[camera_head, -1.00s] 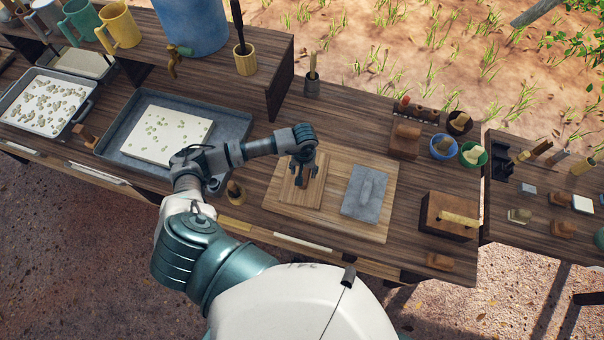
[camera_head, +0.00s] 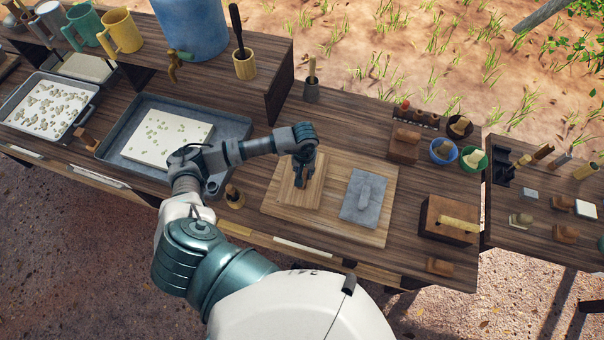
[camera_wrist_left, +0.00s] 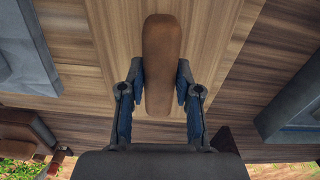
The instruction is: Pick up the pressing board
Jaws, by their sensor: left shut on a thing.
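The pressing board (camera_head: 288,196) is a light wooden plate with a brown handle, lying on a larger wooden board (camera_head: 375,234) in the middle of the workbench. My left gripper (camera_head: 305,183) is over it from above, its fingers low around the handle. In the left wrist view the rounded brown handle (camera_wrist_left: 160,45) stands between the two blue-padded fingers, and my left gripper (camera_wrist_left: 160,80) is shut on it. The gripper covers part of the handle in the head view. No gap under the board can be made out. My right gripper is not in view.
A grey slab with a handle (camera_head: 356,210) lies just right of the pressing board on the same larger board. A grey tray (camera_head: 232,128) with a white sheet is at left. A wooden block (camera_head: 430,215) and small bowls (camera_head: 443,158) stand at right.

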